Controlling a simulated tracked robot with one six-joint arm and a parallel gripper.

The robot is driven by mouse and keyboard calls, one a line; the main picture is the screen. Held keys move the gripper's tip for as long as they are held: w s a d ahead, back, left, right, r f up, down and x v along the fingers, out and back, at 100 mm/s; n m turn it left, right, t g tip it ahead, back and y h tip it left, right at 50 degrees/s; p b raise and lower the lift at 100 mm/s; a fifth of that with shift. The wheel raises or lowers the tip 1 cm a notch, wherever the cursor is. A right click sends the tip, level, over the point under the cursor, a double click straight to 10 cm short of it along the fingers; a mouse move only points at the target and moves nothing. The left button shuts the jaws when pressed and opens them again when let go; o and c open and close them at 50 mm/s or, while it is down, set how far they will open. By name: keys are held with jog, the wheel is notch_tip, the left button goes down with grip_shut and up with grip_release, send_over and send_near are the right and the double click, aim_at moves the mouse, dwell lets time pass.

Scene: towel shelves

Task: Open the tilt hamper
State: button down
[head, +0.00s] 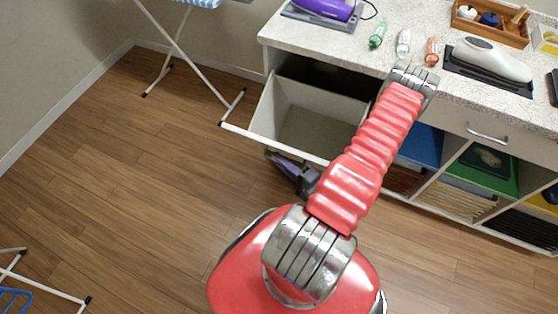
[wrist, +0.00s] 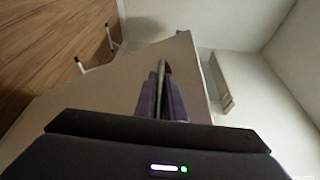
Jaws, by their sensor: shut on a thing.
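The tilt hamper (head: 305,130) leans out from under the left end of the counter. Its top is open, and I see its pale, empty-looking inside in the head view. Its pale front panel (wrist: 95,98) fills the middle of the wrist view. My gripper (head: 272,156) is at the outer side of this front, low in front of the counter. In the wrist view its dark purple fingers (wrist: 162,85) are shut on a thin metal handle at the panel. Much of the handle is hidden between the fingers.
The speckled counter (head: 385,62) carries a purple iron (head: 322,9), small bottles, a white iron (head: 492,58) and a wooden tray. Right of the hamper are a drawer and shelves with folded towels. A white-legged stand (head: 182,50) is at left.

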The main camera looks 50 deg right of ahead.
aim_at(282, 145)
jog(key=c, duration=1.8)
grip_release()
jog(key=shift+s+d, duration=0.15)
jog(key=shift+c, duration=0.2)
jog(key=shift+r, duration=0.1)
jog(key=shift+r, duration=4.9)
